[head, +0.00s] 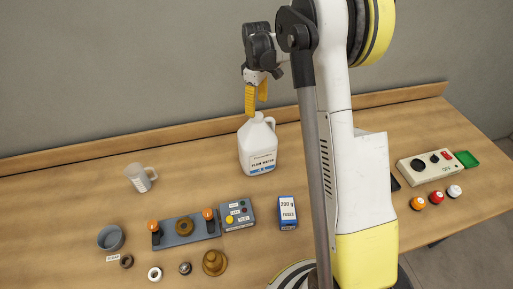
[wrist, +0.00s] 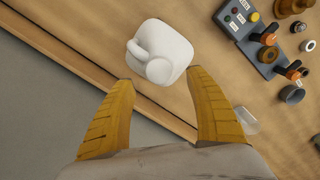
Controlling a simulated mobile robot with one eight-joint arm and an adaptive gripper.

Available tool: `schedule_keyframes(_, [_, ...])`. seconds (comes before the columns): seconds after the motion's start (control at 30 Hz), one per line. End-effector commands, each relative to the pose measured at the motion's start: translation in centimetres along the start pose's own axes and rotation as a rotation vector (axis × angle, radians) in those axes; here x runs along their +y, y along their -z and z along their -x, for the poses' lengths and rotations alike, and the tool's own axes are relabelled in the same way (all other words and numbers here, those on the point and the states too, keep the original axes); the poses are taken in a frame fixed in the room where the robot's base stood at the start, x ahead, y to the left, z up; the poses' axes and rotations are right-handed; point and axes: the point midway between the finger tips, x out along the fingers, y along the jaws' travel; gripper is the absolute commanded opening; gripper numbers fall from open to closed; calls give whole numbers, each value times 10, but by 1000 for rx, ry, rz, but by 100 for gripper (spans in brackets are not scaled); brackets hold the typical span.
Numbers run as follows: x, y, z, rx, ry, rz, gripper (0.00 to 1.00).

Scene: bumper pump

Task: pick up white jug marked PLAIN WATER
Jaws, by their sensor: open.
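The white jug marked PLAIN WATER (head: 258,150) stands upright on the wooden bench, near the back ledge. Its handle is on the upper right side in the head view. My gripper (head: 256,112) is above the jug with yellow fingers pointing down, close to its top. In the wrist view the jug (wrist: 161,52) is seen from above, with its handle at left. The two fingers of my gripper (wrist: 163,90) are apart, and the jug is beyond their tips, not between them. The label is hidden in the wrist view.
A clear measuring cup (head: 141,178) stands left of the jug. A grey fixture (head: 184,230), a control box (head: 238,214) and a blue fuses box (head: 287,212) are in front. A beige device (head: 431,167) is at right. The wooden back ledge (head: 190,133) runs behind the jug.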

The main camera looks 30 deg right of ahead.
Motion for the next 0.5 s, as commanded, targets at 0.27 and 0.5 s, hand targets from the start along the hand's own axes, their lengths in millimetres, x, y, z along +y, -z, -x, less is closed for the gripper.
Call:
schedule_keyframes(0.27, [1,-2,-35,0,0,-1,64])
schedule_keyframes(0.5, [1,-2,-54,1,-1,-1,64])
